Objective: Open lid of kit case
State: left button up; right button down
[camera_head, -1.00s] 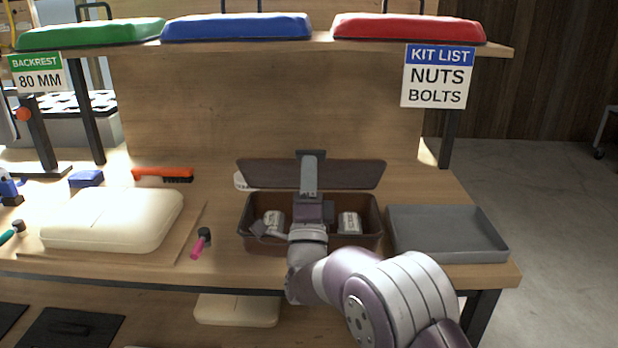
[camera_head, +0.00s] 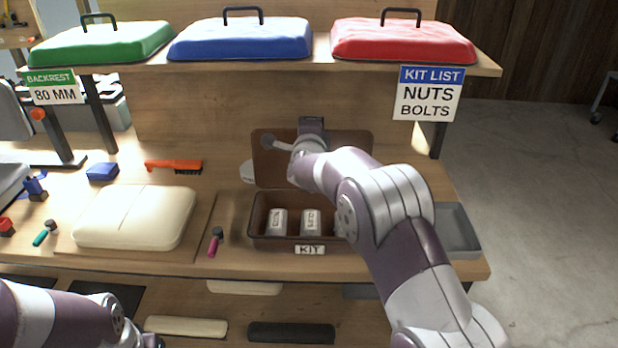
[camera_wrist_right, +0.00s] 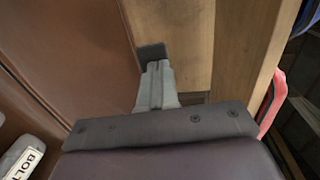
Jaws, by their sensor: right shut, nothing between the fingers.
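The brown kit case (camera_head: 258,228) stands on the bench with a KIT label on its front. Its lid (camera_head: 268,170) is raised at the back and stands steeply up, so the case is open. Two pale labelled containers (camera_head: 278,221) are inside. My right gripper (camera_wrist_right: 155,75) is shut and empty in the right wrist view, close beside the edge of the brown lid; I cannot tell if it touches. In the head view its arm crosses the case's right side and hides part of the lid. My left arm shows at lower left, its gripper out of view.
A grey tray (camera_head: 457,232) sits right of the case, partly behind my arm. A cream cushion (camera_head: 135,217), a pink-handled tool (camera_head: 214,243) and an orange brush (camera_head: 173,165) lie left. A shelf with green, blue (camera_head: 240,40) and red (camera_head: 402,42) lidded boxes hangs above.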

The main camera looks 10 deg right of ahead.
pick_arm(q)
jog(key=r, duration=0.1)
jog(key=r+p, duration=0.2)
jog(key=shift+w+d+r, duration=0.1)
jog(key=shift+w, duration=0.15)
pick_arm(e)
jog(key=shift+w+d+g, duration=0.25)
jog(key=shift+w+g, duration=0.25)
jog(key=shift+w, duration=0.35)
